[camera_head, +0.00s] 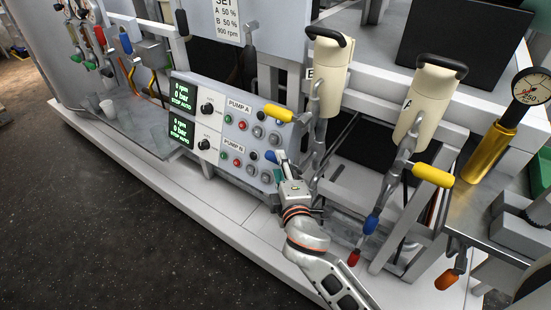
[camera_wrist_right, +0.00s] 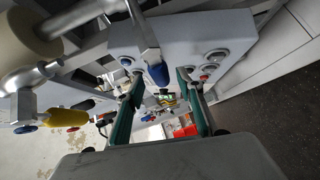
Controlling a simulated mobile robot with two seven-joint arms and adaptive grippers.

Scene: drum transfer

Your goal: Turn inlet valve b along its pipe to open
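Two cream vessels stand over the skid. The one marked B (camera_head: 330,62) is at the centre and the one marked A (camera_head: 425,100) is further right. Below vessel B are a yellow handle (camera_head: 278,113), sticking out left, and a blue handle (camera_head: 270,156). No label shows which is inlet valve b. My right gripper (camera_head: 280,162) is at the blue handle, beside the pump panel. In the wrist view, my right gripper (camera_wrist_right: 159,88) has its fingers apart, with a blue handle (camera_wrist_right: 158,75) between or just beyond the tips; contact is unclear. My left gripper is out of view.
The pump panel (camera_head: 222,130), with several buttons and knobs, is close left of the gripper. Vessel A's line has a yellow handle (camera_head: 433,175), a blue one (camera_head: 371,223) and a red one (camera_head: 354,257). A gauge (camera_head: 530,87) stands at right. Floor (camera_head: 90,220) is clear at left.

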